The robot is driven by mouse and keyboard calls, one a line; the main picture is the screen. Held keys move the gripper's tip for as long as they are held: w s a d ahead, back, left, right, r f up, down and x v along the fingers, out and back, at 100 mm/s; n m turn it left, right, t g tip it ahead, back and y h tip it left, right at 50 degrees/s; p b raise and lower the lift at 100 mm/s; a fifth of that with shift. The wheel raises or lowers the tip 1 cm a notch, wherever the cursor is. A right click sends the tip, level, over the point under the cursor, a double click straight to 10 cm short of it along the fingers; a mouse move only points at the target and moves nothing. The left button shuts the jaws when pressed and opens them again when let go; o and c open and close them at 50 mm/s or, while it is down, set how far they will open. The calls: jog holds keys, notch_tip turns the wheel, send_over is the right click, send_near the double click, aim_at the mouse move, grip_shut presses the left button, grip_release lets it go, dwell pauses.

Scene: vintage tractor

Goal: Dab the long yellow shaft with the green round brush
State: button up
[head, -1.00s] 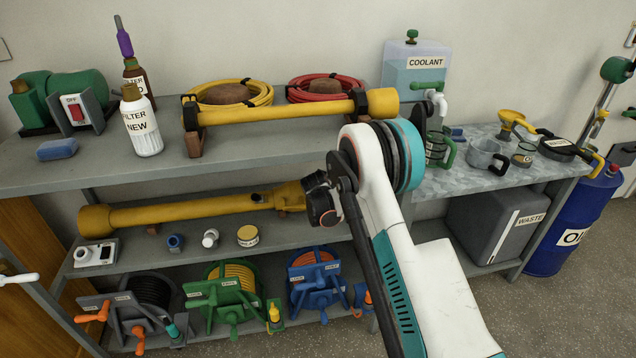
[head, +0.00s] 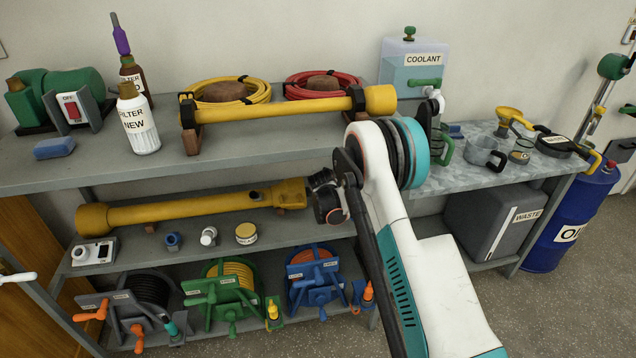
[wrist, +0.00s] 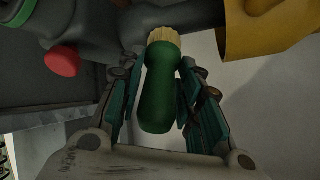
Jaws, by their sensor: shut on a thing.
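The green round brush (wrist: 160,95) stands between my fingers in the wrist view, its pale bristles (wrist: 164,36) pointing to the top of the picture. My gripper (wrist: 162,75) is shut on its green handle. A yellow flared part (wrist: 265,30) shows at the top right, beside a dark grey rod. I cannot tell whether the bristles touch the rod; they look apart from the yellow part. In the head view, a long yellow shaft (head: 180,211) lies on the middle shelf, its right end near my wrist. Another yellow shaft (head: 270,109) rests on the top shelf. My gripper and the brush are hidden there.
A filter bottle (head: 138,120), a blue sponge (head: 54,148) and coiled hoses stand on the top shelf. Small pots and hose reels fill the lower levels. The coolant tank (head: 415,70) and metal cups stand right of my arm. A red knob (wrist: 62,61) shows in the wrist view.

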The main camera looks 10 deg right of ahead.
jog(key=shift+d, duration=0.7)
jog(key=shift+a, duration=0.15)
jog(key=a, duration=0.3)
jog(key=shift+a+f, duration=0.1)
jog(key=shift+a, duration=0.25)
notch_tip(320, 180, up, 6)
jog(key=p, duration=0.2)
dwell(0.4)
